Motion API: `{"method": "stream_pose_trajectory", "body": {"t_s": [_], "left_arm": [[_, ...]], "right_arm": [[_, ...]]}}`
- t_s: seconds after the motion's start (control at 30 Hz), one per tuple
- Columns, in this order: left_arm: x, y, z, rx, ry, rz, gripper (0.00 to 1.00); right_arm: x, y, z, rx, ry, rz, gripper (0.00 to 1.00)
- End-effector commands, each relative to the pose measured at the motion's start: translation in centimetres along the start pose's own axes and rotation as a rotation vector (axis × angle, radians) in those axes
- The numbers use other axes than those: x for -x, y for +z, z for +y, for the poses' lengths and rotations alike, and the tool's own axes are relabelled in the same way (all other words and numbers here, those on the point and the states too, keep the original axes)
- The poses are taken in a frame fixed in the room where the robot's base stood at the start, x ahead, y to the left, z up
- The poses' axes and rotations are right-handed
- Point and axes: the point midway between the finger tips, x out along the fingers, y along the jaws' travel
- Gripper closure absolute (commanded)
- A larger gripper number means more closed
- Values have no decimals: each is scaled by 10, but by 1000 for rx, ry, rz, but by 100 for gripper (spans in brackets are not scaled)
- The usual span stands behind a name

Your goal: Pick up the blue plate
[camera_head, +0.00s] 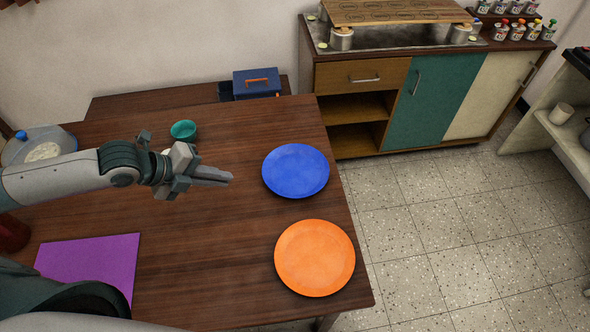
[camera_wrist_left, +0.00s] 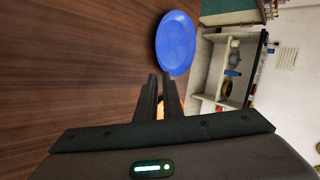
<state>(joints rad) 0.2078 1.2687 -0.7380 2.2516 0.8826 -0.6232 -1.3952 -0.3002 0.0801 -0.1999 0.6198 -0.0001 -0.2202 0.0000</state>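The blue plate (camera_head: 296,170) lies flat on the brown wooden table near its right edge. It also shows at the top of the left wrist view (camera_wrist_left: 177,42). My left gripper (camera_head: 231,178) is above the table, to the left of the blue plate and apart from it, its fingers pointing right. In the left wrist view my left gripper (camera_wrist_left: 160,80) shows a narrow gap between its fingers with nothing held. My right gripper is not in view.
An orange plate (camera_head: 315,258) lies in front of the blue one. A green bowl (camera_head: 183,130) stands behind my left gripper. A purple mat (camera_head: 90,262) lies at the left. A blue toolbox (camera_head: 257,84) is behind the table. A cabinet (camera_head: 420,98) stands at the back right.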

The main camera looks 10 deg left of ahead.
Motion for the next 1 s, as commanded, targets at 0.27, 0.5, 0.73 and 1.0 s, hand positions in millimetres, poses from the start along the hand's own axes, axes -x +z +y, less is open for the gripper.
{"method": "stream_pose_trajectory", "body": {"t_s": [0.27, 0.5, 0.73, 1.0], "left_arm": [[-7, 0, -1, 3, -1, 0, 93], [-31, 0, -2, 4, -3, 0, 93], [-61, 0, -2, 3, -2, 0, 93], [-99, -1, -2, 4, -1, 1, 93]], "right_arm": [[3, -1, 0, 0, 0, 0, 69], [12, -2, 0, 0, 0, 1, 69], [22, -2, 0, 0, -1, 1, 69], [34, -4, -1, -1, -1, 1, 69]]}}
